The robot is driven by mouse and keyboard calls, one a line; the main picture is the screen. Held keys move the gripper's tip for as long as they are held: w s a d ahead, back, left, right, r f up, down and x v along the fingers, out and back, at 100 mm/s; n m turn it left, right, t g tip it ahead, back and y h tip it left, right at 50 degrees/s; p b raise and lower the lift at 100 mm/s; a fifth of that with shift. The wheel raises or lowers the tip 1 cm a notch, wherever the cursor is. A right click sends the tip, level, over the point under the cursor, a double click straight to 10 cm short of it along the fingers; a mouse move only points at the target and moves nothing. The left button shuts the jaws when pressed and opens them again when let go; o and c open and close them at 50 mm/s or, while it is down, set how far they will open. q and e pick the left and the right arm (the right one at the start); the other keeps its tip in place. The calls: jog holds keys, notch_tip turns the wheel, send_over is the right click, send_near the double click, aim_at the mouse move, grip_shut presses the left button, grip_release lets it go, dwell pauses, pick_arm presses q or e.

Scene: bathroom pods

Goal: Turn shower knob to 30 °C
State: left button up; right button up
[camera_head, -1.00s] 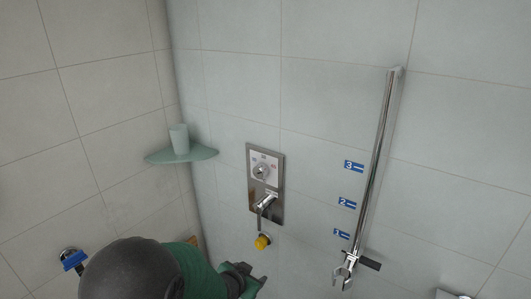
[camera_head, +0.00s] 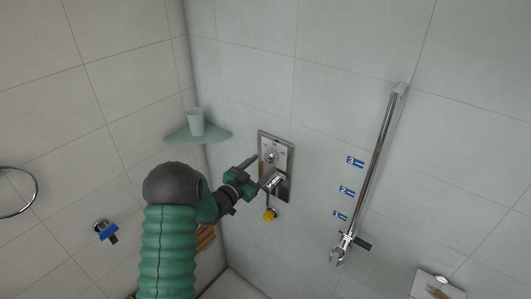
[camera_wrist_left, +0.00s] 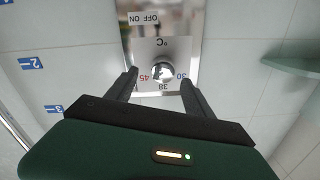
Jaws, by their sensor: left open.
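The shower knob (camera_head: 270,156) is a round chrome knob on the upper part of a metal wall plate (camera_head: 288,190). In the left wrist view the knob (camera_wrist_left: 162,72) shows upside down, with a white dial marked 45 in red, 38 in black and 30 in blue. My left gripper (camera_head: 262,170) is open in front of the plate. In the left wrist view its two fingers (camera_wrist_left: 160,75) stand on either side of the knob; I cannot tell whether they touch it. The lower lever is mostly hidden by the gripper. My right gripper is not in view.
A chrome rail (camera_head: 375,165) with blue labels 1, 2 and 3 stands to the right. A yellow fitting (camera_head: 269,215) is below the plate.

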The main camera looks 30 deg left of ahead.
aim_at(268, 159)
pick_arm(q)
jog(key=w, duration=0.2)
jog(key=w+a+p, duration=0.1)
jog(key=w, duration=0.1)
jog(key=shift+f, duration=0.2)
jog(key=shift+d, duration=0.25)
jog(key=shift+s+d+r, duration=0.1)
jog(key=shift+d+r, duration=0.1)
jog(key=shift+d, duration=0.05)
jog(key=c, duration=0.4)
jog(key=shift+a+f, duration=0.2)
grip_shut()
